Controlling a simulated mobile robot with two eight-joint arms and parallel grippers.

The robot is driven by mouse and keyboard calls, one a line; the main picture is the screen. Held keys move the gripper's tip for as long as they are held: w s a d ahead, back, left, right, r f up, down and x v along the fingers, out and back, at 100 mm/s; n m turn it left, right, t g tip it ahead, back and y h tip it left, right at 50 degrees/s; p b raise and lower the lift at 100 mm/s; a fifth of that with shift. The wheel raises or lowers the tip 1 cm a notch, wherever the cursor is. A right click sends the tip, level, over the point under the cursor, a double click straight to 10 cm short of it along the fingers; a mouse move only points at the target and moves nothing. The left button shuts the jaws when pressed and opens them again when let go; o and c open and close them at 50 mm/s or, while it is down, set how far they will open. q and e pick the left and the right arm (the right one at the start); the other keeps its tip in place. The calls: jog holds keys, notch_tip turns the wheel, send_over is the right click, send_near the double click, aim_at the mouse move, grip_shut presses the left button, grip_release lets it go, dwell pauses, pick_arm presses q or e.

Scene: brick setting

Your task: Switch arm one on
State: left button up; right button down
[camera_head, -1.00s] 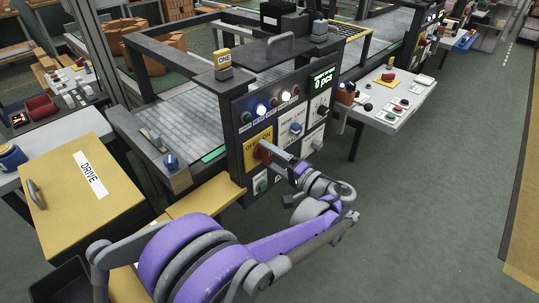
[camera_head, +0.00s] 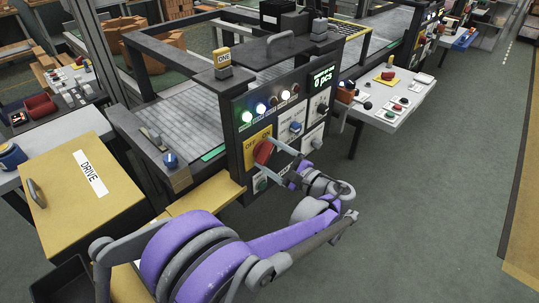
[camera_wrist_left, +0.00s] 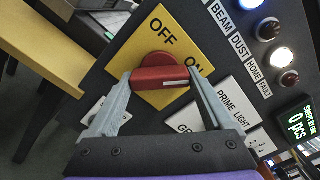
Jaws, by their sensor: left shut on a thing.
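The red rotary switch (camera_head: 263,151) sits on a yellow plate (camera_head: 250,142) on the front panel of the machine marked ONE (camera_head: 222,57). In the left wrist view the plate (camera_wrist_left: 172,28) reads OFF and ON, and the red handle (camera_wrist_left: 160,86) lies crosswise with its white mark toward the ON side. My left gripper (camera_head: 269,148) is shut on the handle, one finger at each end in the wrist view (camera_wrist_left: 159,80). The ON lettering is partly hidden by a finger. My right gripper is out of view.
Above the switch are indicator lamps; the leftmost (camera_head: 247,116) is lit green and one beside it (camera_head: 261,109) is lit whitish. The display (camera_head: 323,82) reads 0 pcs. A yellow DRIVE cabinet (camera_head: 60,205) stands left.

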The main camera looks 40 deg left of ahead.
pick_arm(q)
jog(key=shift+m, duration=0.7)
jog(key=o, duration=1.1)
jog(key=shift+o, duration=0.2)
jog(key=shift+d, duration=0.15)
jog(key=s+d, duration=0.1)
jog(key=d, duration=0.9)
jog(key=shift+d+p, duration=0.3)
